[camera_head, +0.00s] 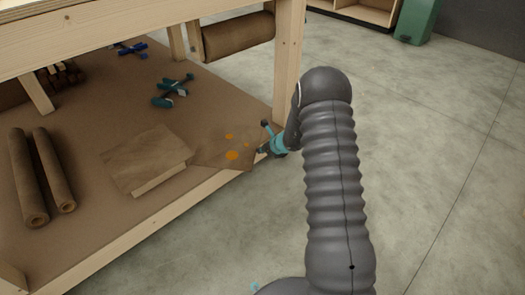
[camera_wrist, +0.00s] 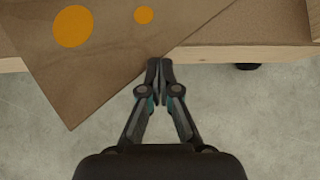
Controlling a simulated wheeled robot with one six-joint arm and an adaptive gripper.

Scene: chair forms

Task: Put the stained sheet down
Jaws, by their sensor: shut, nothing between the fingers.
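The stained sheet (camera_head: 218,155) is brown with orange spots and lies on the workbench's lower shelf, near its front right corner. In the wrist view, the sheet (camera_wrist: 105,65) fills the upper left, and one corner sticks out past the shelf edge over the floor. My gripper (camera_head: 262,150) is at that shelf edge, beside the bench leg. In the wrist view, the fingertips of my gripper (camera_wrist: 160,63) are together and empty, close to the sheet's right edge. I cannot tell whether they touch the sheet.
The lower shelf (camera_head: 90,115) also bears a flat brown block (camera_head: 147,158), two brown rolls (camera_head: 28,180) and teal-handled clamps (camera_head: 172,90). A wooden leg (camera_head: 288,65) stands close to my gripper. A large brown roll (camera_head: 238,36) hangs above. The concrete floor (camera_head: 440,150) at right is clear.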

